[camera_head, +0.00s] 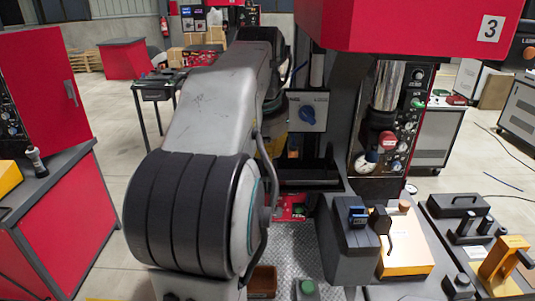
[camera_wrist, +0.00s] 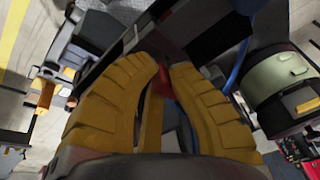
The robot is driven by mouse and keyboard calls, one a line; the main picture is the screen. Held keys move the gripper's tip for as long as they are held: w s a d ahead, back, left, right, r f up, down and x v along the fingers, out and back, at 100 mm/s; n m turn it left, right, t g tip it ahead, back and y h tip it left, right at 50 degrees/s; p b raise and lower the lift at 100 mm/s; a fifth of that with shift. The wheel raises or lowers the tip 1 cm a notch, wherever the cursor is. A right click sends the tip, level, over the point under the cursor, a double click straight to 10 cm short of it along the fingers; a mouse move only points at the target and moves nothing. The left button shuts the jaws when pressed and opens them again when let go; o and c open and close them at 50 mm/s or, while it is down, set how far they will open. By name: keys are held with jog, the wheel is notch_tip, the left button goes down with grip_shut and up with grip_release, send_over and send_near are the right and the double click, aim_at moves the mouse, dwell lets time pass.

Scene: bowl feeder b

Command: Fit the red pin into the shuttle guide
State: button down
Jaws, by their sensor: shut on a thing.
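My gripper (camera_wrist: 164,68) shows in the wrist view as two thick yellow fingers, close together at their tips. A small red piece, which looks like the red pin (camera_wrist: 166,80), sits between the fingertips, and my gripper is shut on it. Most of the pin is hidden by the fingers. I cannot clearly make out the shuttle guide in either view. A dark machine with a blue switch (camera_head: 307,114) stands beyond my arm, with a small red part (camera_head: 290,207) low in front of it.
A red overhead housing (camera_head: 410,25) marked 3 hangs at upper right. A gauge panel (camera_head: 385,140) is below it. A red cabinet (camera_head: 50,225) is at left.

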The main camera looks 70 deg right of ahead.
jog(key=shift+f+b, duration=0.65)
jog(key=shift+f, duration=0.2)
jog(key=c, duration=1.2)
grip_release()
jog(key=shift+v, duration=6)
jog(key=shift+r, duration=0.1)
